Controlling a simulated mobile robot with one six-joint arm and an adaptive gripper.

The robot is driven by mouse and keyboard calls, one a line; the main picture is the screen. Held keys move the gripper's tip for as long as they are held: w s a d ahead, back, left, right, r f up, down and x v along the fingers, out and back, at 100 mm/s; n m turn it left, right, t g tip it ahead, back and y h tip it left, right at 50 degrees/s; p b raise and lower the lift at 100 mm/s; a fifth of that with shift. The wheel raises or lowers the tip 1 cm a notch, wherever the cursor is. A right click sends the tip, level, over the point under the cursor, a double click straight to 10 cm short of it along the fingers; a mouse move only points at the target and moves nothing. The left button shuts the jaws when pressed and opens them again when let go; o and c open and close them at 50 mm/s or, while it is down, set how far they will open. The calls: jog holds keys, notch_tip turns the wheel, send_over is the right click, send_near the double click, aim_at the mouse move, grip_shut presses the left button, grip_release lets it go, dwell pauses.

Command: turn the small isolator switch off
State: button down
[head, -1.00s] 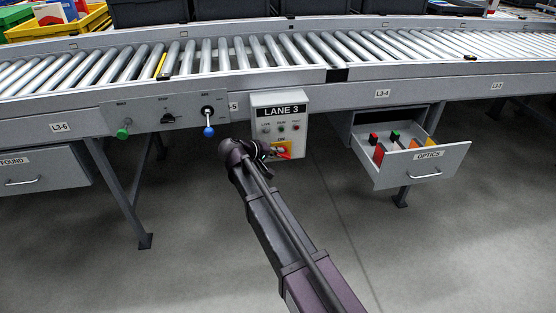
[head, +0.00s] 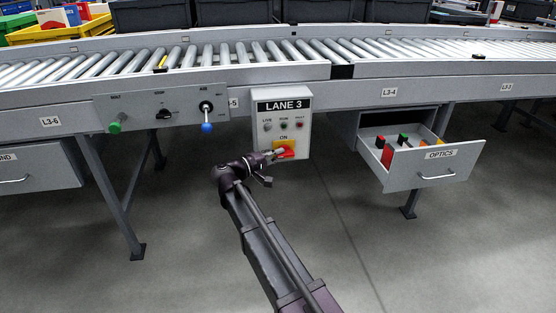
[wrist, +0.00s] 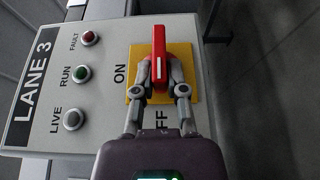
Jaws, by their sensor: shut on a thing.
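The small isolator switch has a red handle (wrist: 159,45) on a yellow plate (wrist: 180,57), low on the grey LANE 3 box (head: 300,118). In the head view, the red handle (head: 287,150) shows at my gripper's tip. My gripper (wrist: 160,78) is shut on the handle, one finger on each side. In the wrist view the panel appears turned, with its top to the left. The handle lies upright there, so it runs sideways across the panel. The ON label (wrist: 119,74) is clear of it. The OFF label (wrist: 161,116) is partly hidden by my gripper.
LIVE, RUN and FAULT lamps sit above the switch. Left of the box, a panel (head: 136,108) carries a green knob (head: 114,127), a black knob and a blue-tipped lever (head: 207,127). An open OPTICS drawer (head: 437,168) juts out at right. The roller conveyor (head: 110,69) runs above.

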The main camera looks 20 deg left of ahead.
dwell(0.4)
jog(key=c, duration=0.7)
grip_release()
jog(key=shift+s+a, duration=0.1)
jog(key=shift+s, duration=0.05)
jog(key=v, duration=1.1)
jog(key=shift+s+a, duration=0.2)
jog(key=shift+s, duration=0.1)
jog(key=shift+d, duration=0.1)
